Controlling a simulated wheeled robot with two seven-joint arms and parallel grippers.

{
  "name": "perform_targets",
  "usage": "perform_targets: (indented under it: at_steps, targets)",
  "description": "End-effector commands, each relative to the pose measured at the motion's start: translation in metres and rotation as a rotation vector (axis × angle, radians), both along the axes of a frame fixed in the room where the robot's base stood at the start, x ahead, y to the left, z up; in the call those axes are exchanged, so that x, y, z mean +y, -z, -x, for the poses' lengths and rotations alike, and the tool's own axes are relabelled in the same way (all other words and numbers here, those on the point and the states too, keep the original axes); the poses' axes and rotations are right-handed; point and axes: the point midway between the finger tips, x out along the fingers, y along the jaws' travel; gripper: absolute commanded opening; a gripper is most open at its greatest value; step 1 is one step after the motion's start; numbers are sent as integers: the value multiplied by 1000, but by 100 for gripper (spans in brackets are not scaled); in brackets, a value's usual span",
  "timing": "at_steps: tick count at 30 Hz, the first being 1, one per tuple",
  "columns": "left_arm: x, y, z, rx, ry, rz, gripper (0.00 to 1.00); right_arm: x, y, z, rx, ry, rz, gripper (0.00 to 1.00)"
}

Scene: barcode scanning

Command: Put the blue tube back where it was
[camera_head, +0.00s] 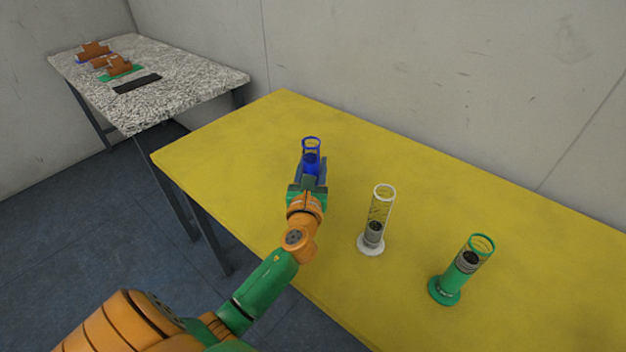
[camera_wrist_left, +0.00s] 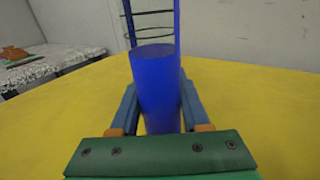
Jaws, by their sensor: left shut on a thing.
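The blue tube (camera_head: 311,158) is upright over the yellow table, at the left of the row of tubes in the head view. My left gripper (camera_head: 309,180) is shut on it, with a finger on each side. In the left wrist view the blue tube (camera_wrist_left: 157,85) stands between the fingers of my left gripper (camera_wrist_left: 158,105), its clear upper part rising above. The tube's base is hidden by the gripper, so I cannot tell whether it touches the table. My right gripper is not in view.
A white-based tube (camera_head: 376,222) and a green tube (camera_head: 462,270) stand upright on the yellow table (camera_head: 240,140) to the right. A speckled table (camera_head: 180,85) at the back left holds orange objects (camera_head: 118,64) and a black flat item (camera_head: 137,84). Walls stand behind.

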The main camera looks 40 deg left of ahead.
Motion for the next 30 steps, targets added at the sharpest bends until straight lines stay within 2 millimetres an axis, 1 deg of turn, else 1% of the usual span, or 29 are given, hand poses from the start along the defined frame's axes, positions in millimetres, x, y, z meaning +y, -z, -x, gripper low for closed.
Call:
perform_targets:
  at_steps: [1, 3, 10, 15, 16, 17, 18, 19, 26, 29, 30]
  targets:
    - [-1, 18, 0, 4, 1, 2, 0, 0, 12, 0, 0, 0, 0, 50]
    - [-1, 25, 1, 3, 1, 1, 0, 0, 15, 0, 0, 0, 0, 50]
    - [-1, 22, 1, 2, 2, 1, 0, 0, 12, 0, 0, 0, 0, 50]
    - [-2, 28, 1, 1, 2, 0, 0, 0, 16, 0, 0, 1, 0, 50]
    - [-2, 27, 1, 2, 1, 1, 54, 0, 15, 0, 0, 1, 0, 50]
    - [-2, 26, 1, 2, 1, 1, 62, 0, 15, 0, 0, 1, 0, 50]
    - [-2, 26, 1, 2, 1, 1, 73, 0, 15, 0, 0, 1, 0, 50]
    - [-2, 26, 1, 2, 1, 1, 76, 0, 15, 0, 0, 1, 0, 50]
    - [-2, 26, 1, 3, 1, 1, 76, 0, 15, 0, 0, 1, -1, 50]
    - [-2, 19, 1, 2, 1, 1, 76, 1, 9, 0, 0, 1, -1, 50]
    - [-5, 23, 6, 5, 3, 2, 76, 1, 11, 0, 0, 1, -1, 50]
